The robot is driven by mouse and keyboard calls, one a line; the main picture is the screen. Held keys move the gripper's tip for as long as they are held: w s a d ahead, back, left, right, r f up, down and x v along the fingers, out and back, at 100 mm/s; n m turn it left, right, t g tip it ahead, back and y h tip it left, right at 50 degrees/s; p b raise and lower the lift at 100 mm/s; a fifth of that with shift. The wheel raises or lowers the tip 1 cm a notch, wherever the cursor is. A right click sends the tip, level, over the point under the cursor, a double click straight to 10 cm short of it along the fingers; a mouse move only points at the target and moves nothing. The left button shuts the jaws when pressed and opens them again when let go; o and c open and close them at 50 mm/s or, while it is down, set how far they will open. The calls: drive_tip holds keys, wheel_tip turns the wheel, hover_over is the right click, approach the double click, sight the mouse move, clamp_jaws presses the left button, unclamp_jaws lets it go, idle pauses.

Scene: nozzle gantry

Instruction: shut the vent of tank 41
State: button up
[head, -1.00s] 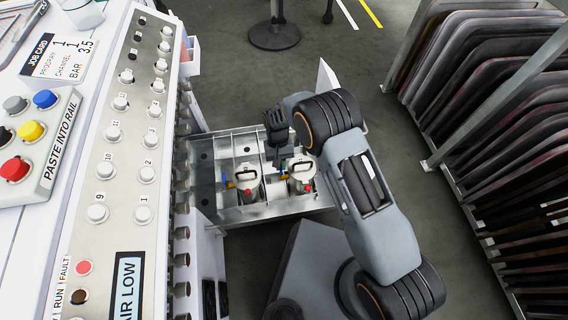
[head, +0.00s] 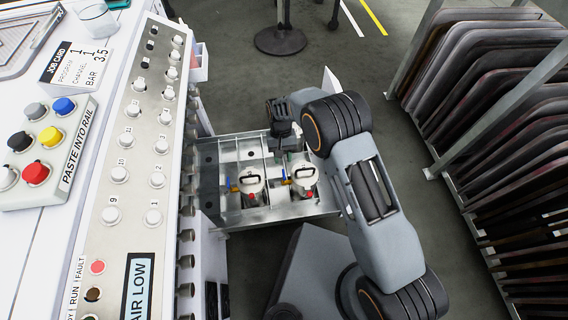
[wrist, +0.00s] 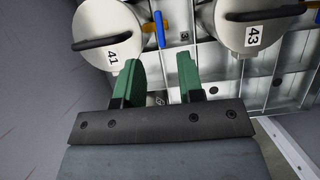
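Tank 41 (wrist: 110,22) is a pale round canister with a black handle, at the upper left of the wrist view. Its number label faces me. A blue lever (wrist: 160,30) with an orange part behind it stands just right of this tank. I cannot tell for certain that this lever is the vent. My gripper (wrist: 163,72) has two green fingers spread apart with nothing between them, below the tank and lever. In the head view my gripper (head: 284,150) is above the gap between the two tanks; its fingertips are not clear there.
Tank 43 (wrist: 255,28) stands right of tank 41, with another blue lever (wrist: 277,80) beside it. Both tanks sit in a metal tray (head: 240,218) with dividers. A console (head: 118,205) with knobs borders the tray's left; racked panels (head: 500,110) stand far right.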

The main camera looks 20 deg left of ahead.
drive_tip(key=p+v, duration=0.1)
drive_tip(key=v, duration=0.7)
drive_tip(key=shift+p, duration=0.35)
drive_tip(key=shift+w, duration=0.1)
drive_tip(key=w+d+r+m+t+y+p, duration=0.1)
drive_tip(key=d+r+p, duration=0.45)
drive_tip(key=r, duration=0.55)
drive_tip(key=d+r+m+t+p, duration=0.1)
drive_tip(key=d+r+p, duration=0.4)
drive_tip(key=r, duration=0.6)
drive_tip(key=w+d+r+m+t+y+p, duration=0.1)
drive_tip(key=d+r+p, duration=0.3)
drive_tip(key=d+r, duration=0.5)
drive_tip(key=s+d+r+m+t+p, duration=0.1)
drive_tip(key=s+d+r+t+p, duration=0.1)
drive_tip(key=s+d+r+p, duration=0.5)
drive_tip(key=s+d+r+m+t+p, duration=0.1)
drive_tip(key=s+d+r+p, duration=0.6)
drive_tip(key=r, duration=0.7)
drive_tip(key=shift+d+t+p, duration=0.3)
drive_tip(key=shift+d+t, duration=0.3)
drive_tip(key=shift+t, duration=0.1)
drive_tip(key=shift+f, duration=0.1)
